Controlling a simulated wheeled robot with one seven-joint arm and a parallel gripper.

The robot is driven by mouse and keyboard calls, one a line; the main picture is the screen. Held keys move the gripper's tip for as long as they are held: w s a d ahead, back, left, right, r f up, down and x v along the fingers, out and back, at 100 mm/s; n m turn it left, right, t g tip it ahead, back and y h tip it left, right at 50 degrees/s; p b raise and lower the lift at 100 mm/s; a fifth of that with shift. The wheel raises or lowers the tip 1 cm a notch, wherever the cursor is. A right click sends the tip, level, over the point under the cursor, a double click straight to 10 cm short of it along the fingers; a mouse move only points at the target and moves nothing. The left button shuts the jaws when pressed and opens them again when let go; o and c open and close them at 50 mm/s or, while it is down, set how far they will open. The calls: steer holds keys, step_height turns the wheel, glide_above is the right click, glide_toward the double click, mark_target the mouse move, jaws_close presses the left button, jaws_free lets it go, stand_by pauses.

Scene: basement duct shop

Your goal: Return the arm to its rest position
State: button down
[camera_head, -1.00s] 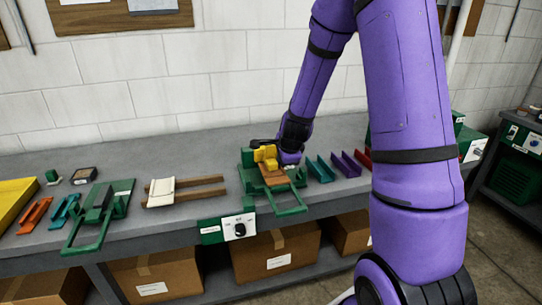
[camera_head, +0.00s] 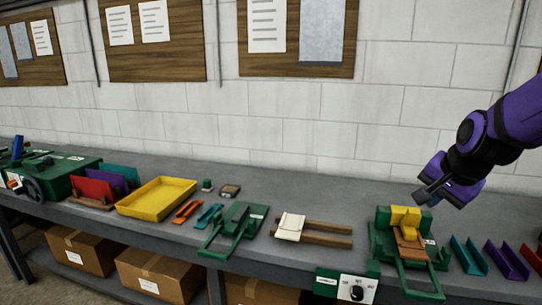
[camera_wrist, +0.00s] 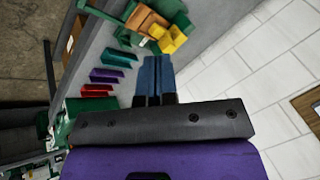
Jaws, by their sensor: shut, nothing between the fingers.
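My purple arm reaches in from the right in the head view. My gripper (camera_head: 426,196) hangs in the air above the bench, close to the green machine (camera_head: 384,243) with the yellow block (camera_head: 405,218) and the brown piece (camera_head: 409,243). The gripper is shut and empty, apart from everything. In the wrist view its blue-grey fingers (camera_wrist: 154,80) lie together, and the yellow block (camera_wrist: 172,40) shows beyond them.
The grey bench (camera_head: 335,180) runs along a white block wall. Teal (camera_head: 468,256) and purple (camera_head: 506,261) channels lie right of the machine. Wooden rails (camera_head: 325,232) and a yellow tray (camera_head: 157,197) stand to its left. The air above the bench's left and middle is clear.

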steer(key=s+a+r+n, duration=0.1)
steer(key=s+r+n, duration=0.3)
steer(key=s, duration=0.5)
steer(key=s+a+r+n, duration=0.2)
steer(key=s+n, duration=0.4)
steer(key=s, duration=0.4)
steer(key=shift+s+a+r+g, duration=0.15)
steer(key=shift+r+g, duration=0.25)
steer(key=shift+r, duration=0.5)
